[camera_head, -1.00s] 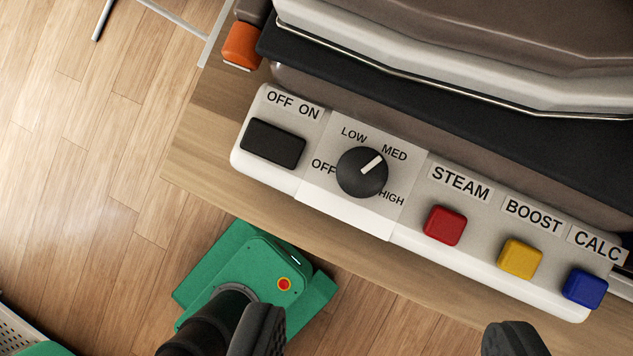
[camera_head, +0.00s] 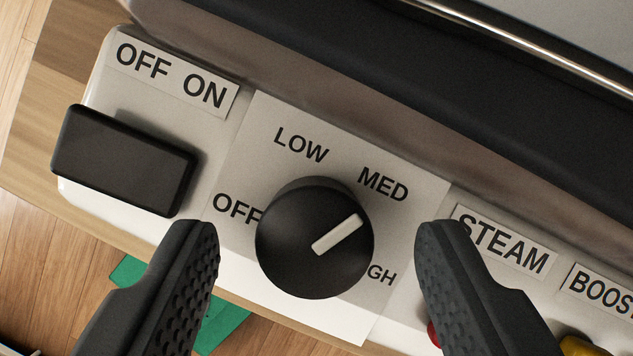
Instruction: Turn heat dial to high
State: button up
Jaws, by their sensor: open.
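The heat dial (camera_head: 300,245) is a round black knob with a white pointer line, on a white plate marked OFF, LOW, MED and HIGH. Its pointer aims up and to the right, just below the MED label (camera_head: 383,184). The HIGH label (camera_head: 382,275) is partly hidden by the knob. My gripper (camera_head: 318,240) is open, with one black finger to the left of the dial and one to the right. Gaps show between both fingers and the knob in the picture; I cannot tell the depth between them.
A black OFF/ON switch (camera_head: 122,160) is left of the dial. The STEAM label (camera_head: 503,240) and BOOST label (camera_head: 603,293) are to the right. Red (camera_head: 433,334) and yellow (camera_head: 582,346) buttons show partly at the lower right. A dark padded edge (camera_head: 480,100) runs above the panel.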

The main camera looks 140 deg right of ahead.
jog(key=shift+w+a+f, duration=0.15)
jog(key=shift+f, duration=0.4)
jog(key=c, duration=1)
